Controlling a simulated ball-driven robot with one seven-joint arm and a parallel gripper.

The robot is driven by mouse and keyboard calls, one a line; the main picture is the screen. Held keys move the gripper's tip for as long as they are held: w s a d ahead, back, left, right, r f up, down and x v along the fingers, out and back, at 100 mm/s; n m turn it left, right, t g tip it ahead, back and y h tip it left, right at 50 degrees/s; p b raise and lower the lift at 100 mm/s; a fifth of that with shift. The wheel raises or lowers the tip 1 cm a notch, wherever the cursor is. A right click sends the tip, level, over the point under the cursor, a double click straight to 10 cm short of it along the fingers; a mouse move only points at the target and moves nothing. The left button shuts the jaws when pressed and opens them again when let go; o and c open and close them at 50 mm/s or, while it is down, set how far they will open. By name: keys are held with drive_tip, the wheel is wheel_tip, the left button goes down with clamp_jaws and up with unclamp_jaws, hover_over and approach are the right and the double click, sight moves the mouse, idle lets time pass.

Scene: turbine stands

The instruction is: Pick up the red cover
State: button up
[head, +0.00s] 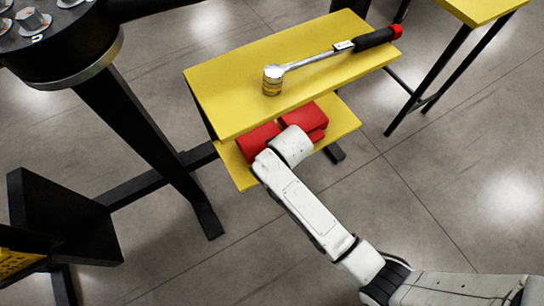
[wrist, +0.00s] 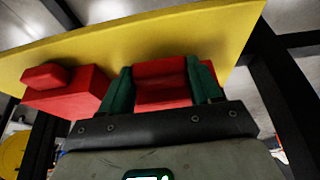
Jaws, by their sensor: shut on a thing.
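A red cover (wrist: 163,92) sits between the green fingers of my gripper (wrist: 160,72) in the wrist view, and the gripper is shut on it. In the head view my wrist reaches over the lower yellow shelf and hides the fingers. A red piece (head: 305,118) shows there just beyond my wrist. A second red piece (head: 257,143) lies to its left on the same shelf. In the wrist view a red block (wrist: 75,98) with a smaller raised red part stands left of the gripper, apart from the fingers. I cannot tell whether the held cover is clear of the shelf.
The upper yellow shelf (head: 225,98) overhangs the lower yellow shelf (head: 343,120) and bears a ratchet tool (head: 325,58) with a black and red handle. A black round-topped stand (head: 130,125) is at left. Another yellow table (head: 478,8) is at upper right. Open floor lies in front.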

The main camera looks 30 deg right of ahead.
drive_tip(key=s+r+p, duration=0.3)
drive_tip(key=s+r, duration=0.7)
drive_tip(key=s, duration=0.4)
drive_tip(key=shift+p, duration=0.35)
